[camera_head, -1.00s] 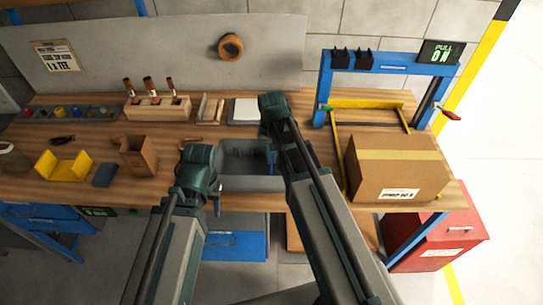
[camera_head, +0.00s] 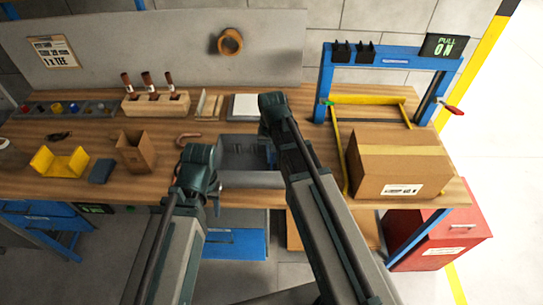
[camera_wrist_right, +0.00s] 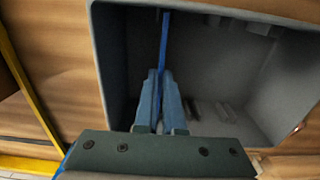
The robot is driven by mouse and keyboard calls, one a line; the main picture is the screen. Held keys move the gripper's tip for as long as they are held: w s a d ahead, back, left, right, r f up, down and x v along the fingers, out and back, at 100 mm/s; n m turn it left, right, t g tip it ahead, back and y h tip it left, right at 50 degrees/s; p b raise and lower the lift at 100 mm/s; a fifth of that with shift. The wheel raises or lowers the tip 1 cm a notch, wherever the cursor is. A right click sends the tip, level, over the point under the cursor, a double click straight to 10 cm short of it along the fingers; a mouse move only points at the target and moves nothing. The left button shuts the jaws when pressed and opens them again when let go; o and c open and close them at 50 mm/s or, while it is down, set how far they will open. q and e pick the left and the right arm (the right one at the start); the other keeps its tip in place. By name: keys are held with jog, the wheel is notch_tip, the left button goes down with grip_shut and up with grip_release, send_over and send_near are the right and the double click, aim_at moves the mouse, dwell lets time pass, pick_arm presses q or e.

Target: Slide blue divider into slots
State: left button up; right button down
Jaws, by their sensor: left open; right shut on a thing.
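The grey bin (camera_head: 240,179) stands at the front of the bench, between my two arms. It fills much of the right wrist view (camera_wrist_right: 118,60), seen from above into its inside. The blue divider (camera_wrist_right: 165,45) is a thin upright plate seen edge-on inside the bin, towards its left side there. My right gripper (camera_wrist_right: 160,76) is shut on the divider, with its fingers inside the bin. Slot ribs show at the bin's far right and on its floor; whether the divider sits in slots I cannot tell. My left gripper (camera_head: 215,197) is open and empty at the bin's left side; its fingers are mostly hidden.
A cardboard box (camera_head: 400,170) and a blue frame (camera_head: 327,85) stand to the right. A copper hook (camera_head: 188,138), a cardboard holder (camera_head: 135,150), a yellow cradle (camera_head: 58,163) and a wooden rack (camera_head: 155,105) lie left. A white pad (camera_head: 245,107) is behind the bin.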

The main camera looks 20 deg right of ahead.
jog(key=shift+f+b, duration=0.55)
jog(key=shift+f, duration=0.1)
jog(key=c, duration=0.9)
grip_release()
jog(key=shift+c, duration=0.2)
jog(key=shift+r, duration=0.15)
notch_tip(320, 180, up, 14)
jog(key=p, duration=1.4)
jog(key=shift+f, duration=0.2)
jog(key=s+a+f+n+b, duration=0.3)
jog(key=s+a+f+b, duration=0.2)
jog(key=s, duration=0.2)
jog(key=s+a+f+n+h+b, duration=0.1)
jog(key=s+a+f+n+b, duration=0.3)
jog(key=s, duration=0.3)
jog(key=shift+s+a+f+b, duration=0.15)
jog(key=shift+a+f+b, duration=0.45)
jog(key=shift+a+b, duration=0.15)
